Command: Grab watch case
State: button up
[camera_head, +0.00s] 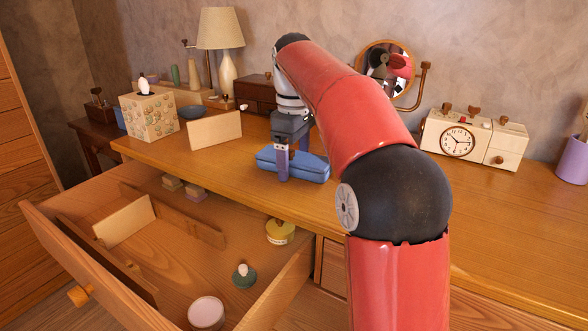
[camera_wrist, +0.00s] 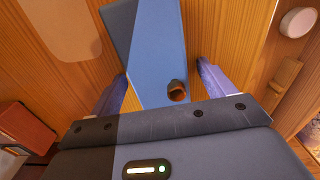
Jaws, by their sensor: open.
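A flat blue case (camera_head: 312,167), which looks like the watch case, lies on the wooden desk top. My gripper (camera_head: 292,160) reaches down over it and is open. In the wrist view the blue case (camera_wrist: 156,40) runs between the two purple-blue fingers of my gripper (camera_wrist: 162,74), one on each side, apart from it as far as I can see. A small brown round piece (camera_wrist: 177,90) shows at the near end of the case. Part of the case is hidden behind a finger in the head view.
An open drawer (camera_head: 160,235) holding several small items is in front of the desk. A cream board (camera_head: 215,131), a tissue box (camera_head: 149,115) and a lamp (camera_head: 221,35) stand to the left. A clock (camera_head: 457,141) stands to the right, with bare desk before it.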

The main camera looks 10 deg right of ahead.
jog(key=shift+r, duration=0.1)
jog(key=c, duration=1.3)
notch_tip(320, 180, up, 10)
jog(key=shift+f+p, duration=0.1)
jog(key=shift+p, duration=0.8)
